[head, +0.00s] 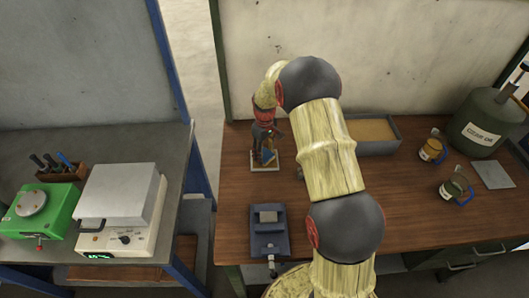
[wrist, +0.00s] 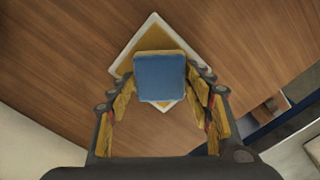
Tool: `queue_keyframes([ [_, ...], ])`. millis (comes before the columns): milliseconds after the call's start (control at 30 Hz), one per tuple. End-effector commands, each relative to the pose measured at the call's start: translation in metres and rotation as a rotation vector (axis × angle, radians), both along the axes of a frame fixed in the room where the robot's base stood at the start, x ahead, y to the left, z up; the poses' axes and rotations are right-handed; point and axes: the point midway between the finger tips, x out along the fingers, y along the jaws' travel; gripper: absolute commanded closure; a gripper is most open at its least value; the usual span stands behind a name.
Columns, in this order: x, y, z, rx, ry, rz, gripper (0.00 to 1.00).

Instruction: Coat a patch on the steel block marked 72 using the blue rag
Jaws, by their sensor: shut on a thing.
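My gripper (head: 266,150) points down over the left part of the wooden bench. In the wrist view my gripper (wrist: 160,92) is shut on the blue rag (wrist: 160,77), a square blue pad with yellowish edges. Below the rag is a white-rimmed square dish (wrist: 124,57) with a yellow-brown surface; the rag hides its middle, and I cannot tell whether they touch. The dish (head: 258,168) also shows in the head view under my gripper. A grey block (head: 268,216) sits on a blue fixture nearer the front; no number can be read on it, so I cannot tell whether it is block 72.
The blue fixture (head: 268,242) stands near the bench's left edge. A sand-coloured tray (head: 391,147), two labelled jars (head: 432,150) (head: 455,189), a grey plate (head: 493,175) and a green can (head: 491,112) stand to the right. A separate left table holds a white-grey machine (head: 120,200) and a green device (head: 42,212).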

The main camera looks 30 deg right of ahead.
Motion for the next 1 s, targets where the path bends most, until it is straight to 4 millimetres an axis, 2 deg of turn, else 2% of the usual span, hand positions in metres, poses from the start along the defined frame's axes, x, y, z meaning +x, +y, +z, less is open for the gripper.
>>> queue_keyframes([
  [167, -0.001, 0.000, 0.004, 0.000, 0.002, 0.000, 0.69],
  [1000, 0.000, 0.000, 0.066, 0.000, 0.000, 0.000, 0.69],
])
